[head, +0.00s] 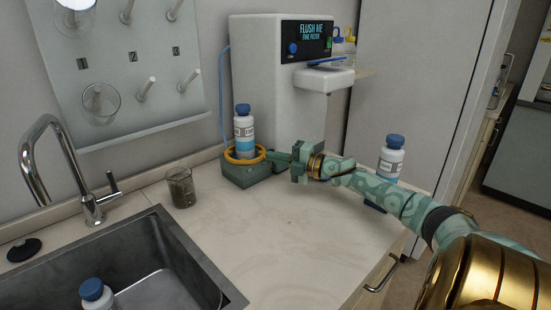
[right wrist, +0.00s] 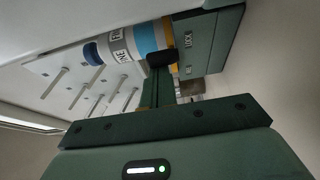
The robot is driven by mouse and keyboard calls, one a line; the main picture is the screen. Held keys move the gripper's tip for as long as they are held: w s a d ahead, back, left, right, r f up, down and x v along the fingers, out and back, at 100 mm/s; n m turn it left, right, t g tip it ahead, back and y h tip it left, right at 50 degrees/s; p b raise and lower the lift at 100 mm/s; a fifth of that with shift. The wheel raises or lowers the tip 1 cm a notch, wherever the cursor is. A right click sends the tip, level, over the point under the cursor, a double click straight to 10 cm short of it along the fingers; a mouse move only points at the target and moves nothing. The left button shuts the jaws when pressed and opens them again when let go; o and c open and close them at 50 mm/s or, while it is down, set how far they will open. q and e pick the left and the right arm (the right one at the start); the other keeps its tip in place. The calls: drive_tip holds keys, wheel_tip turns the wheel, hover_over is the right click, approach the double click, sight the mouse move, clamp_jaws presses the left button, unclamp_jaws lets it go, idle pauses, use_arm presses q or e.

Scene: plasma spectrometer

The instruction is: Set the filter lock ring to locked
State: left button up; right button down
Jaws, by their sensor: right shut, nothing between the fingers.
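The yellow filter lock ring (head: 238,161) sits on top of a green base block (head: 241,176), around the lower part of a white bottle (head: 244,132) with a blue cap. The bottle stands upright. My right gripper (head: 268,156) is shut and empty, its fingertips at the right side of the ring. In the right wrist view the dark fingertips (right wrist: 161,58) lie against or just in front of the ring (right wrist: 168,30); I cannot tell if they touch. The base block (right wrist: 205,42) carries a "LOCK" label there. My left gripper is not in view.
A white dispenser (head: 265,80) with a "FLUSH ME FINE FILTER" display stands behind. A dark-filled beaker (head: 181,188) is left of the base. Another bottle (head: 391,158) stands at the right behind my arm. A sink (head: 150,265) with a tap fills the left front. The middle counter is clear.

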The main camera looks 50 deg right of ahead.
use_arm(q)
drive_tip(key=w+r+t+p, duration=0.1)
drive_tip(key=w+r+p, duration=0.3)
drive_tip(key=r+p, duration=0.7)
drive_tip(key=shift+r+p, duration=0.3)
drive_tip(key=shift+p, duration=0.3)
use_arm(e)
drive_tip(key=s+a+r, duration=0.9)
drive_tip(key=a+r, duration=0.1)
drive_tip(key=r, duration=0.3)
drive_tip(key=shift+s, duration=0.4)
